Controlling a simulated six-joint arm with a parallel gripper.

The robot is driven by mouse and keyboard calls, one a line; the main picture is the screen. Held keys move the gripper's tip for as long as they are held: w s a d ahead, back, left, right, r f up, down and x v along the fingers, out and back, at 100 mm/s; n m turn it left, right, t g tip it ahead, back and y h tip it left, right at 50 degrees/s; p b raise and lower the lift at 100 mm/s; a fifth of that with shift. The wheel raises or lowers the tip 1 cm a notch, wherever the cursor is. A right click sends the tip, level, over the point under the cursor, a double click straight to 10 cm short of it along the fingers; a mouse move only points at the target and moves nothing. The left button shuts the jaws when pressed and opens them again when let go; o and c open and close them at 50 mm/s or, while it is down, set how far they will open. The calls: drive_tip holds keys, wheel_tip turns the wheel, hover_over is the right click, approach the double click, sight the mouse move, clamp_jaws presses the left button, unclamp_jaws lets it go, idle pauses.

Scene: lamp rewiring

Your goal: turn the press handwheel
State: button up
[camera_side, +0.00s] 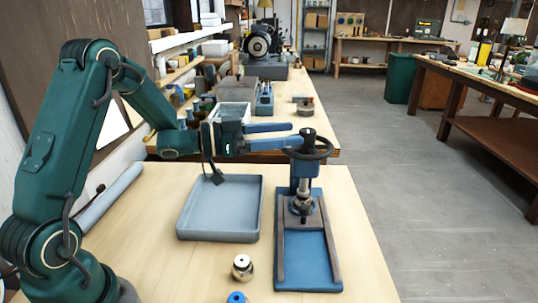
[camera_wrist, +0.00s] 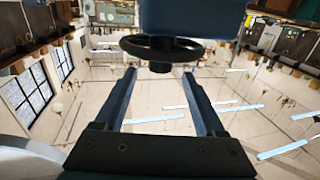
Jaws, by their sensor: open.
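The press (camera_side: 302,180) stands on a blue base on the right part of the table. Its black handwheel (camera_side: 322,150) lies flat at the top of the blue body. My gripper (camera_side: 297,134) is level, its two long blue fingers parted and pointing at the handwheel from the left. The fingertips are close to the wheel's near rim; I cannot tell whether they touch it. In the wrist view, the handwheel (camera_wrist: 140,46) shows just past the fingertips (camera_wrist: 160,73), with its dark hub centred between them. Nothing is held between the fingers.
A grey empty tray (camera_side: 220,207) lies left of the press. A small brass-and-white part (camera_side: 242,267) and a blue ringed part (camera_side: 237,297) stand at the front. A bench with a grinder (camera_side: 258,45) and tools is behind. Open floor lies to the right.

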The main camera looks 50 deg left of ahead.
sight(308, 130)
drive_tip(key=shift+w+d+f, duration=0.2)
drive_tip(key=shift+w+d, duration=0.05)
drive_tip(key=shift+w, duration=0.1)
drive_tip(key=shift+x, duration=2.15)
clamp_jaws()
drive_tip(key=shift+n+y, duration=0.3)
drive_tip(key=shift+y, duration=0.1)
